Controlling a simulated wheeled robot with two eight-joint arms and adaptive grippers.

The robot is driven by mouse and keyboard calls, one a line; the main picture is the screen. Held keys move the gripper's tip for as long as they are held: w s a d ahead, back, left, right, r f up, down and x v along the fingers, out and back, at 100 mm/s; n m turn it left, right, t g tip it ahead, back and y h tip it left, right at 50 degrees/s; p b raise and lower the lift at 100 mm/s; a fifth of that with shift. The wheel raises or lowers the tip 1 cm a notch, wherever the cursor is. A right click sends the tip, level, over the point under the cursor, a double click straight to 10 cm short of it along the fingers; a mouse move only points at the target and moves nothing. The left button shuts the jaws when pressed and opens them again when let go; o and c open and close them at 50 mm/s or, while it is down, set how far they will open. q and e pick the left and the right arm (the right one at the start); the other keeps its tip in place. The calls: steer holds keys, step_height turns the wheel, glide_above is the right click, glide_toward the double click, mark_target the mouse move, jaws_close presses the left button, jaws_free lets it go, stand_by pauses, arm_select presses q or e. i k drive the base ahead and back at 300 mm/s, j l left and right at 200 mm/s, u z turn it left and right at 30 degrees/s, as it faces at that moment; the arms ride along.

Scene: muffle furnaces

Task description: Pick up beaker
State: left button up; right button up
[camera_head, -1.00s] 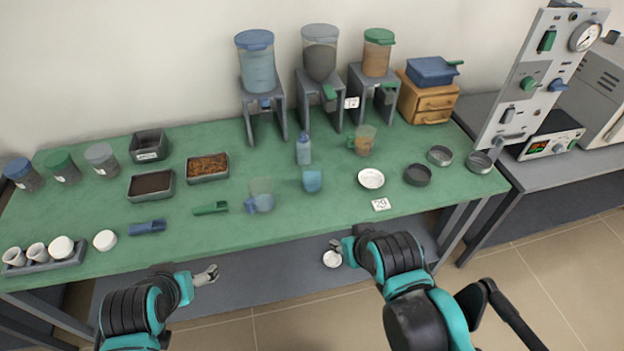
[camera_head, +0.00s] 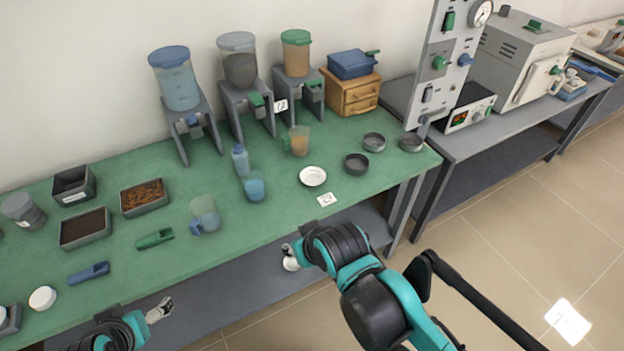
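Several vessels stand on the green table: a clear beaker with a blue handle (camera_head: 204,214), a small blue cup (camera_head: 254,187) and a jug with brown contents (camera_head: 298,140). Which one is the task's beaker I cannot tell. My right gripper (camera_head: 287,250) is in front of the table's front edge, below the top. It appears shut on a small white round piece (camera_head: 290,264), whose far side is hidden. My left gripper (camera_head: 160,311) is empty at the lower left in front of the table, with its fingers apart. Neither gripper touches the vessels.
Behind the vessels stand hopper dispensers (camera_head: 240,85) and a wooden drawer box (camera_head: 350,92). A white dish (camera_head: 313,176), dark round dishes (camera_head: 356,164) and trays (camera_head: 145,197) lie around. An instrument panel (camera_head: 440,70) and a furnace (camera_head: 520,65) stand right. The floor at right is clear.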

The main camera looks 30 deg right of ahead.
mark_target(252, 181)
steer(key=l+u, duration=0.25)
steer(key=l, duration=0.15)
steer(key=k+l+u, duration=0.2)
steer(key=l, duration=0.2)
steer(key=l+u, duration=0.25)
steer(key=l, duration=0.15)
steer(key=k+l+u, duration=0.2)
steer(key=l, duration=0.15)
steer(key=l+u, duration=0.25)
steer(key=l, duration=0.15)
steer(key=k, duration=0.05)
